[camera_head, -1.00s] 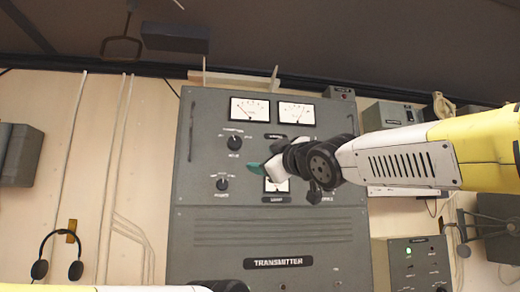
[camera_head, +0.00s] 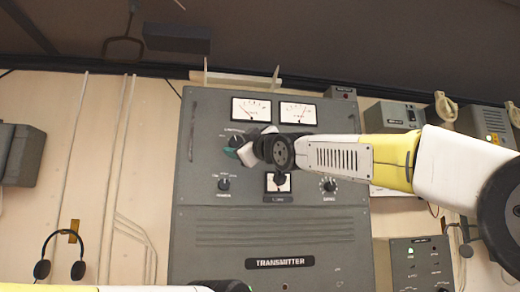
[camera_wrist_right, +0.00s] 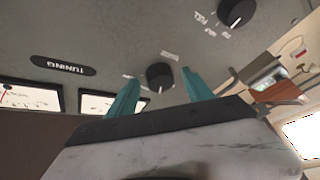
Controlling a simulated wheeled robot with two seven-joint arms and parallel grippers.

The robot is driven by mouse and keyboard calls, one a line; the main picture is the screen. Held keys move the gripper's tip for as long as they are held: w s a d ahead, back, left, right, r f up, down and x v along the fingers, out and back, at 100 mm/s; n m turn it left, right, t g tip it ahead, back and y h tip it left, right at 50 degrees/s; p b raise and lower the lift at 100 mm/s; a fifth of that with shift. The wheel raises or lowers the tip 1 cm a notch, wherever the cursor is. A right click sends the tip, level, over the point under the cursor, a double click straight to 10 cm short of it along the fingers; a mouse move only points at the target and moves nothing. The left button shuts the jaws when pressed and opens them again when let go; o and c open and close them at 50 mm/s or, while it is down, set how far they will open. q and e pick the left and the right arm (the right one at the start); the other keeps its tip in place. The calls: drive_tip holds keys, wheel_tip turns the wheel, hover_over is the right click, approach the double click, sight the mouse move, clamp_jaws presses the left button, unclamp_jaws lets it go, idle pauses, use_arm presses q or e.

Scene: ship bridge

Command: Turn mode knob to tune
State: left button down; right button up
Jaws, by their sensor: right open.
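The grey transmitter panel (camera_head: 270,225) carries several black knobs, and their small labels are too blurred to tell which is the mode knob. The upper-left knob (camera_head: 237,140) is just above my right gripper (camera_head: 232,152) in the head view. In the right wrist view, this knob (camera_wrist_right: 160,76) appears between the two teal fingers of the open gripper (camera_wrist_right: 158,90). The fingers look apart from it; the exact depth is unclear. The lower-left knob (camera_head: 223,184) also shows in the wrist view (camera_wrist_right: 235,12).
Two meters (camera_head: 251,110) (camera_head: 298,113) sit above the knobs. A smaller meter (camera_head: 278,183) and a lower-right knob (camera_head: 328,185) are beside my right wrist. A headset (camera_head: 60,255) hangs at left. A grey box with a green light (camera_head: 411,251) stands at right.

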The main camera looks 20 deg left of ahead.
clamp_jaws()
drive_tip(key=shift+s+a+m, duration=0.15)
drive_tip(key=shift+m, duration=0.35)
drive_tip(key=shift+a+f+m+t, duration=0.1)
drive_tip(key=shift+f+m+t, duration=0.05)
drive_tip(key=shift+m+t, duration=0.6)
drive_tip(key=shift+a+f+m+t+h, duration=0.1)
drive_tip(key=shift+m+t+h, duration=0.45)
drive_tip(key=shift+m, duration=0.85)
drive_tip(key=shift+d+r+m+t+h, duration=0.1)
drive_tip(key=shift+m+t+h, duration=0.5)
drive_tip(key=shift+m, duration=0.85)
drive_tip(key=shift+a+f+m+t+h, duration=0.1)
drive_tip(key=shift+m+t+h, duration=0.15)
drive_tip(key=shift+m+t, duration=0.85)
drive_tip(key=shift+m, duration=0.6)
unclamp_jaws()
